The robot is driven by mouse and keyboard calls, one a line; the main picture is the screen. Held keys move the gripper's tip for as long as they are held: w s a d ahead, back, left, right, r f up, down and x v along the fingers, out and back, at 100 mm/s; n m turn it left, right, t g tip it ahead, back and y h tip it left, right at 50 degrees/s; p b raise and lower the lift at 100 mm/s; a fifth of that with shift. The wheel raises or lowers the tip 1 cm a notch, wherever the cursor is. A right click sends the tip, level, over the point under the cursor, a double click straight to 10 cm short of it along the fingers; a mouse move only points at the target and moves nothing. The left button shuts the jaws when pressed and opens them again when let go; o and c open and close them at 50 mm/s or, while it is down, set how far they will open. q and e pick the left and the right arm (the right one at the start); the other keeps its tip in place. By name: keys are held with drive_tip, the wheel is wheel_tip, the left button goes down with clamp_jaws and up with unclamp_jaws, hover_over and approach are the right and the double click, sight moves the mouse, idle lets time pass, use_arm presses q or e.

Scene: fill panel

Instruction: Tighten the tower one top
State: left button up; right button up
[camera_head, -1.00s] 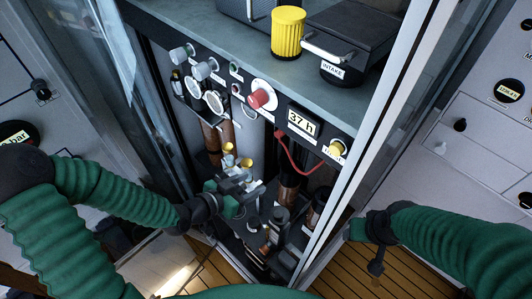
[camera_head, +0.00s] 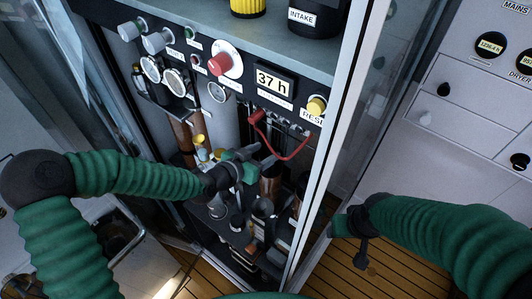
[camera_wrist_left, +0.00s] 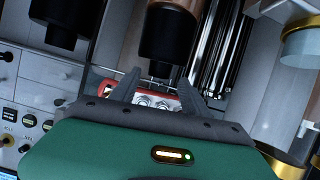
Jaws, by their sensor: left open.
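The towers are copper-brown cylinders with black ends inside the open cabinet. One (camera_head: 182,135) stands at the left under the gauges, and another (camera_head: 270,182) stands further right. I cannot tell which is tower one. My left gripper (camera_head: 262,155) is open and reaches into the cabinet beside the right cylinder's upper end. In the left wrist view, the left gripper's fingers (camera_wrist_left: 160,84) are spread apart, with a black-ended copper cylinder (camera_wrist_left: 168,35) just beyond them, not clearly between them. My right gripper (camera_head: 352,232) is low at the right, outside the cabinet; its jaws are unclear.
Above is a panel with a red knob (camera_head: 218,64), a "37 h" display (camera_head: 274,81) and a yellow button (camera_head: 317,104). A red cable (camera_head: 290,155) hangs near my left gripper. Brass-yellow fittings (camera_head: 202,153) stand left of it. The cabinet's frame edge (camera_head: 322,165) rises at the right.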

sight(271, 151)
use_arm(q)
drive_tip(key=shift+d+x, duration=0.2)
drive_tip(key=shift+x, duration=0.95)
drive_tip(key=shift+s+r, duration=0.1)
drive_tip(key=shift+s, duration=0.05)
drive_tip(key=shift+a, duration=0.15)
drive_tip(key=shift+a, duration=0.15)
drive_tip(key=c, duration=0.5)
clamp_jaws()
drive_tip(key=shift+s+d+n+y+b, duration=0.15)
drive_tip(key=shift+d+n+y+b, duration=0.2)
drive_tip(key=shift+y, duration=0.25)
drive_tip(key=shift+a+n+t+y, duration=0.1)
drive_tip(key=shift+n+t+y, duration=0.3)
drive_tip(key=shift+t, duration=0.1)
